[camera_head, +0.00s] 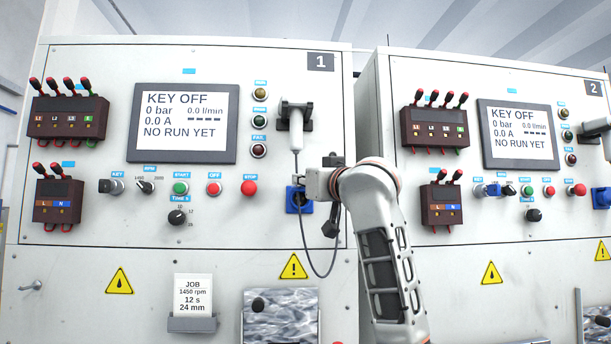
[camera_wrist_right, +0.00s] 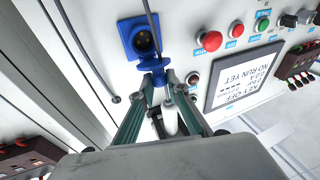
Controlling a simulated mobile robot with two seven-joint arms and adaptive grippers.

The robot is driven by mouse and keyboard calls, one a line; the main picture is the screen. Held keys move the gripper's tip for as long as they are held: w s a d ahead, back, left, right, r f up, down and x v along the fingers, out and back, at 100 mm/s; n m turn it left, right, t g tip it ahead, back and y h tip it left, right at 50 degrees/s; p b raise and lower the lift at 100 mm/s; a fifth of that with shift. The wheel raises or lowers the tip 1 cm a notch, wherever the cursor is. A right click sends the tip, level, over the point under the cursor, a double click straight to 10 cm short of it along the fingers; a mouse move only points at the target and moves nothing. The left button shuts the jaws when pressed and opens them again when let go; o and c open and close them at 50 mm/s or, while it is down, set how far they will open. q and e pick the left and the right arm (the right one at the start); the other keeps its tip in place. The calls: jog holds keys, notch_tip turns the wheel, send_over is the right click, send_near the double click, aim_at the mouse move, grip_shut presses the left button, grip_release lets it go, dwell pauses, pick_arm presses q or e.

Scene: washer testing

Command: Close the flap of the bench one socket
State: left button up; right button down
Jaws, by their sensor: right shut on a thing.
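The bench one socket (camera_head: 299,205) is a blue box on the panel under the number 1, at the end of a grey cable's drop. In the right wrist view the socket (camera_wrist_right: 143,40) shows its dark round opening with contacts, uncovered. Its blue flap (camera_wrist_right: 149,63) stands out at the socket's edge toward my fingers and is partly hidden by them. My right gripper (camera_wrist_right: 159,80) is shut on the flap; it also shows in the head view (camera_head: 308,186), right at the socket. My left gripper is in neither view.
Above the socket a white plug or handle (camera_head: 296,115) sits in a dark holder; its grey cable (camera_head: 304,240) loops past my gripper. A red stop button (camera_head: 249,188) and a screen (camera_head: 184,121) are to the left. Bench two (camera_head: 500,215) stands at the right.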

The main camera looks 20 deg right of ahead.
dwell(0.3)
jog(key=c, duration=2)
grip_release()
jog(key=shift+o, duration=0.2)
jog(key=shift+s+f, duration=0.1)
jog(key=s+f, duration=0.2)
jog(key=s, duration=0.9)
jog(key=shift+s+d+f, duration=0.15)
jog(key=shift+s+d, duration=0.1)
jog(key=shift+s, duration=0.05)
